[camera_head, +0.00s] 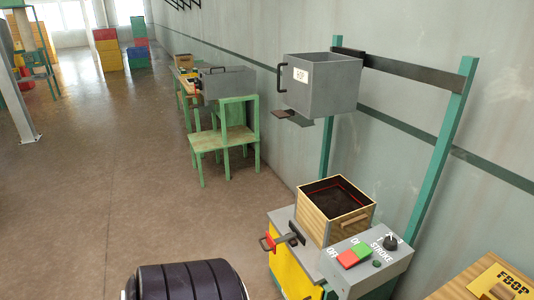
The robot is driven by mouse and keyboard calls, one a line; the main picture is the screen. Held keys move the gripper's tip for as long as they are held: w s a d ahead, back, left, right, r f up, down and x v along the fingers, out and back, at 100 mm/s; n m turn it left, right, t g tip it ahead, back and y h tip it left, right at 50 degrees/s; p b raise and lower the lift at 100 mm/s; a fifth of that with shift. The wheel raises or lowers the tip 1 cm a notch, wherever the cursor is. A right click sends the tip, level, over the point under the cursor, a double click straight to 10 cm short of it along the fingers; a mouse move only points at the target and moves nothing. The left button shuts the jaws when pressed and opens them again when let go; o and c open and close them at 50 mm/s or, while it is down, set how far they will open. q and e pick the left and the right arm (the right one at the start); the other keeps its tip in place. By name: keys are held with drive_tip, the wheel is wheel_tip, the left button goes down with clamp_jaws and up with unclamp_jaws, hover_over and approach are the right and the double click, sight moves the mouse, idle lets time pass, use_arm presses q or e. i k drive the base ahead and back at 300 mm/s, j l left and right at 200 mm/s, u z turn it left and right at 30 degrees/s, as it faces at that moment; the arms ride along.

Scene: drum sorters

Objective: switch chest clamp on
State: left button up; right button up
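A press-like station stands at the lower right with a grey control box (378,271). The box carries a red button (347,259) by the lettering OFF and a green button (362,250) beside it. A black knob (391,242) sits by the lettering STROKE, and a small green round button (377,264) is nearby. An open wooden chest (339,208) with a dark inside sits on the station's grey top. A dark clamp-like part (295,234) is at its left, apparently close to its wall; contact is unclear. Neither of my grippers is in view.
A grey hopper (322,86) hangs above the chest between green posts (441,150). A wooden box lid (491,281) marked FBOP is at the lower right. A green chair (229,136) stands behind.

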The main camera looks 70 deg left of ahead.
sight(271, 243)
drive_tip(key=u, duration=2.1)
